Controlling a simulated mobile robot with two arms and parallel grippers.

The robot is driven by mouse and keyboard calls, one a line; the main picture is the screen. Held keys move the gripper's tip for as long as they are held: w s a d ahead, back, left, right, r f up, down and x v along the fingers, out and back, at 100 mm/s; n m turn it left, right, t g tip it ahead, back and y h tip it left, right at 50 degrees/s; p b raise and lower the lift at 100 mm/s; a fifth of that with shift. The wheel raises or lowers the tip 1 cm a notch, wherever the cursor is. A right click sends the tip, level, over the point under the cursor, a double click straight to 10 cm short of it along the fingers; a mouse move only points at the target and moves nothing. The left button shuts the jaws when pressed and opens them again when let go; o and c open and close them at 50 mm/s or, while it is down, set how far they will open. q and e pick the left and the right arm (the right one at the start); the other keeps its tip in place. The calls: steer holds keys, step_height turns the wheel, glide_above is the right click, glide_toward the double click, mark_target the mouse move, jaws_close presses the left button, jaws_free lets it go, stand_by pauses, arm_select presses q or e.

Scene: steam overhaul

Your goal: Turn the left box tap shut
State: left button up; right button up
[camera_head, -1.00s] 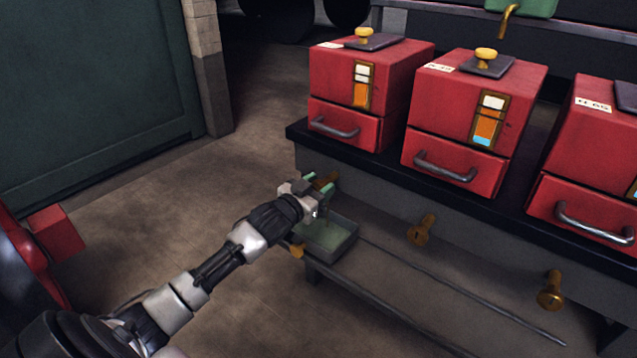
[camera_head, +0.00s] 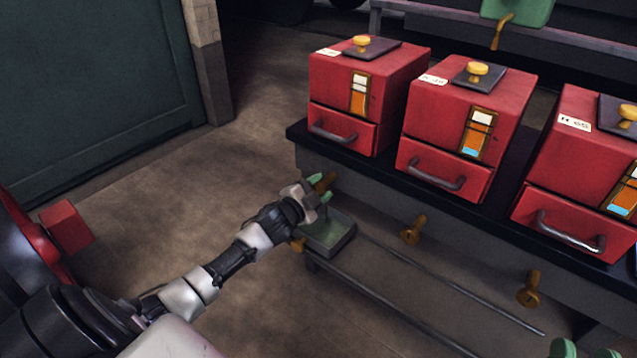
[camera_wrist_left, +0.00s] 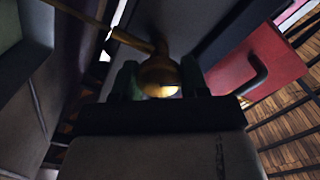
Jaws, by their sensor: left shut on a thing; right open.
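The left box tap (camera_head: 327,181) is brass and sticks out from the bench front below the left red box (camera_head: 345,140). My left gripper (camera_head: 318,189) is at this tap, with its green fingertips around it. In the left wrist view the tap's brass head (camera_wrist_left: 158,74) sits between the two green fingers, and its stem runs up and left. The handle's exact angle is hard to tell. My right gripper (camera_head: 585,351) shows only as two separated green fingertips at the bottom right edge, apart and empty.
A middle tap (camera_head: 412,231) and a right tap (camera_head: 529,290) stick out further along the bench. A thin rod lies below them. Open floor (camera_head: 200,185) is to the left.

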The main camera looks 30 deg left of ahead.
arm_select(q)
steer(key=shift+d+m, duration=0.1)
steer(key=shift+m, duration=0.8)
steer(key=shift+m+p, duration=0.3)
steer(key=shift+m, duration=0.6)
steer(key=shift+f+m, duration=0.1)
steer(key=shift+m, duration=1.7)
arm_select(e)
steer(key=shift+w+d+f+g+h, duration=0.15)
steer(key=shift+f+g+h, duration=0.1)
steer(key=shift+f+g, duration=0.45)
steer(key=shift+w+d+f+g+h, duration=0.15)
steer(key=shift+f+g+h, duration=0.1)
steer(key=shift+f+g, duration=0.4)
steer(key=shift+a, duration=0.1)
arm_select(q)
steer(key=o, duration=0.9)
